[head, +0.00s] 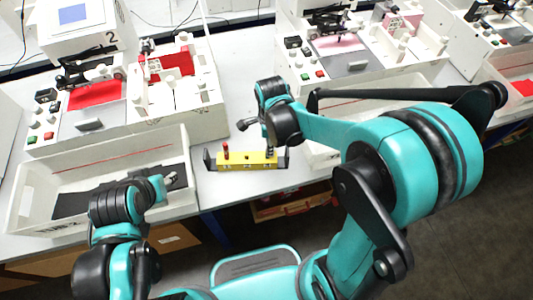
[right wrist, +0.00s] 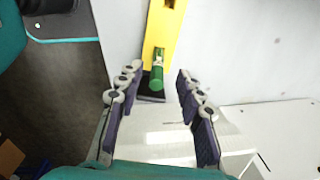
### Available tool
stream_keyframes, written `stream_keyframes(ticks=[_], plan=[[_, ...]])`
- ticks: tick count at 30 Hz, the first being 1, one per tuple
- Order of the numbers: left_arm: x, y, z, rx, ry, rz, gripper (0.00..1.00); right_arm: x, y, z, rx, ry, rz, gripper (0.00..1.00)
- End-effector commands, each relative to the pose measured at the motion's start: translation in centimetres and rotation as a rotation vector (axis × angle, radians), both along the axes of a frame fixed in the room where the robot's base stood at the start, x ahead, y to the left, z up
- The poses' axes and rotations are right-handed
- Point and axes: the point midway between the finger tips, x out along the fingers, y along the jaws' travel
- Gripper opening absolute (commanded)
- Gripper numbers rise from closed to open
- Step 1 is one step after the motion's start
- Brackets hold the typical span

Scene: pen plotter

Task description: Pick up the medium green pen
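The yellow pen holder (head: 247,161) lies on the table with dark end brackets, and a red pen (head: 225,150) stands at its left end. In the right wrist view the green pen (right wrist: 157,76) stands at the end of the yellow holder (right wrist: 165,32). My right gripper (right wrist: 158,85) is open, with one finger on each side of the green pen and gaps on both sides. In the head view my right gripper (head: 258,135) is over the holder's right end and hides the green pen. My left gripper (head: 170,180) is over the left bin; its fingers are too small to read.
A white bin (head: 20,207) stands left of the holder, and another bin (head: 320,155) lies partly behind my right arm. Plotter stations (head: 105,140) with red sheets line the back. The table's front edge is close below the holder. Bare table lies behind the holder.

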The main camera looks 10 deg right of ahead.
Motion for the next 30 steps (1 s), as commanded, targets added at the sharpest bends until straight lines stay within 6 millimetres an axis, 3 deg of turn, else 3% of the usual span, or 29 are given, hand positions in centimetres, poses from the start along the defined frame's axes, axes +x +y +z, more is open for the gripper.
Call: stream_keyframes(ticks=[12,19,23,30], plan=[[0.0,0.0,-3.0,0.000,0.000,0.000,0.44,0.0,0.4,-5.4,0.001,-0.001,0.002,0.37],[0.0,0.0,-2.8,0.000,0.000,0.000,0.44,0.0,0.4,-5.4,0.001,-0.001,0.002,0.37],[0.0,0.0,-2.8,0.000,0.000,0.000,0.44,0.0,0.4,-5.4,0.001,-0.001,0.002,0.02],[0.0,0.0,-2.9,0.000,0.000,0.000,0.44,0.0,0.4,-5.4,0.001,-0.001,0.002,0.00]])
